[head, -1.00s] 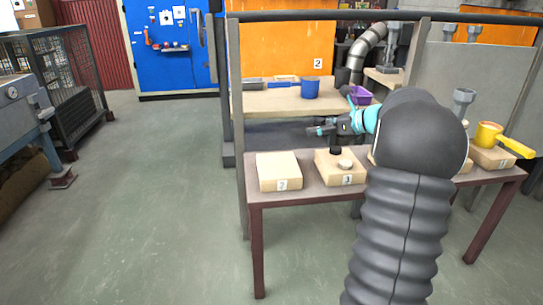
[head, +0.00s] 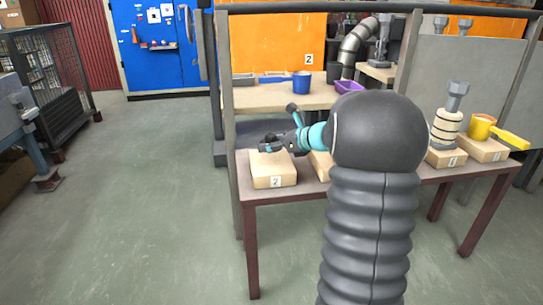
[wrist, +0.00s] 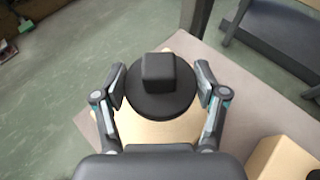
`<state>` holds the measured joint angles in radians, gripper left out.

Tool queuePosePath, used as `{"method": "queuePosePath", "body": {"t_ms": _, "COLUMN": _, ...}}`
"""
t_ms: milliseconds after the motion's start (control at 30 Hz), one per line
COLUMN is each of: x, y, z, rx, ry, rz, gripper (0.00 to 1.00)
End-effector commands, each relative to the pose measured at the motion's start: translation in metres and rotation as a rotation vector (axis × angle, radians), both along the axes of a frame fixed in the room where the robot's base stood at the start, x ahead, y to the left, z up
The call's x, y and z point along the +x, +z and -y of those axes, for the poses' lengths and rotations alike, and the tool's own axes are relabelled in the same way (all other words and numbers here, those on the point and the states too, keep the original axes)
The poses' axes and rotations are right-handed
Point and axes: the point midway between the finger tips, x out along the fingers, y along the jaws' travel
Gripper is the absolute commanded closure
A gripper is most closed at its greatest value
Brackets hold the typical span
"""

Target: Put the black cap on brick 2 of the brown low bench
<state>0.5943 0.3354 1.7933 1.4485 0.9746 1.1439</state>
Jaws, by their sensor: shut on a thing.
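The black cap (wrist: 159,100), a round disc with a square knob, sits between the fingers of my gripper (wrist: 159,76) in the wrist view. My gripper is shut on it. In the head view my gripper (head: 266,147) is over brick 2 (head: 275,174), a pale block with a "2" label on the left end of the brown low bench (head: 312,190). In the wrist view brick 2 (wrist: 135,132) lies beneath the cap. The cap hides much of its top, and I cannot tell whether they touch.
My arm hides the middle of the bench. A block with a ringed stack (head: 445,128) and a block with a yellow ladle (head: 482,128) stand to the right. Behind is a pale table (head: 265,98) with a blue cup (head: 301,81) and a purple tray (head: 348,86). Floor at left is clear.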

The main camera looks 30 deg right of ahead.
Motion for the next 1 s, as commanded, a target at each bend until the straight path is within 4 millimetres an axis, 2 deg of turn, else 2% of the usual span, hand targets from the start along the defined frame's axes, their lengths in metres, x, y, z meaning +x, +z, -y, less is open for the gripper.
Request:
{"method": "queuePosePath", "body": {"t_ms": 300, "x": 0.0, "y": -0.038, "z": 0.0, "rx": 0.003, "ry": 0.0, "rz": -0.002, "gripper": 0.62}}
{"method": "queuePosePath", "body": {"t_ms": 667, "x": 0.0, "y": -0.042, "z": 0.0, "rx": 0.001, "ry": 0.001, "rz": -0.001, "gripper": 0.62}}
{"method": "queuePosePath", "body": {"t_ms": 700, "x": 0.0, "y": -0.042, "z": 0.0, "rx": 0.001, "ry": 0.001, "rz": -0.001, "gripper": 0.26}}
{"method": "queuePosePath", "body": {"t_ms": 800, "x": 0.0, "y": -0.041, "z": 0.0, "rx": 0.001, "ry": 0.001, "rz": -0.001, "gripper": 0.03}}
{"method": "queuePosePath", "body": {"t_ms": 1000, "x": 0.0, "y": -0.041, "z": 0.0, "rx": 0.001, "ry": 0.001, "rz": -0.001, "gripper": 0.03}}
